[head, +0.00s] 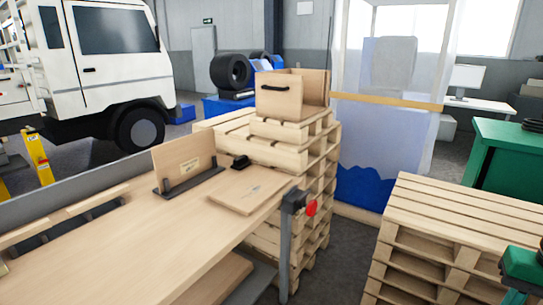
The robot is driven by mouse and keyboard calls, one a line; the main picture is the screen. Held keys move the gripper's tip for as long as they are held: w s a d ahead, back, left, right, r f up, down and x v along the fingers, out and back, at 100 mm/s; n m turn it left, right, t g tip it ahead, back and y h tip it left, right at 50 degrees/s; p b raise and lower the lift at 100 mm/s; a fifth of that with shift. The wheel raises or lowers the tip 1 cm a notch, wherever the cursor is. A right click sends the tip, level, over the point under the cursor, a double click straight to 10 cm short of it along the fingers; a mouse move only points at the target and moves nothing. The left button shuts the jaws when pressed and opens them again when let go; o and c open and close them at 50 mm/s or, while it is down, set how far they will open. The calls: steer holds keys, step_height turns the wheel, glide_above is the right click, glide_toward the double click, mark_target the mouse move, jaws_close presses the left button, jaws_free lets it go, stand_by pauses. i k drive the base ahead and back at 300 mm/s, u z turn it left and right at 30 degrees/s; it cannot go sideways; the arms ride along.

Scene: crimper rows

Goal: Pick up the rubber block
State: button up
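A small black block (240,162), which looks like the rubber block, lies near the far edge of the wooden workbench (130,240). It sits to the right of an upright wooden board (183,160) in a dark base and just behind a flat wooden board (248,190). It is small in the picture, so its material and fine shape are hard to tell. Nothing covers it from this view. My gripper is not in view.
A pallet stack (318,190) with a wooden box (280,94) on top stands behind the bench. A grey post with a red knob (311,208) rises at the bench's right corner. Another pallet stack (450,240) stands right; dark floor is free between.

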mark_target(241, 162)
steer(key=u, duration=0.05)
steer(key=i, duration=1.3)
steer(key=u, duration=0.8)
steer(key=i, duration=0.65)
steer(key=u, duration=0.35)
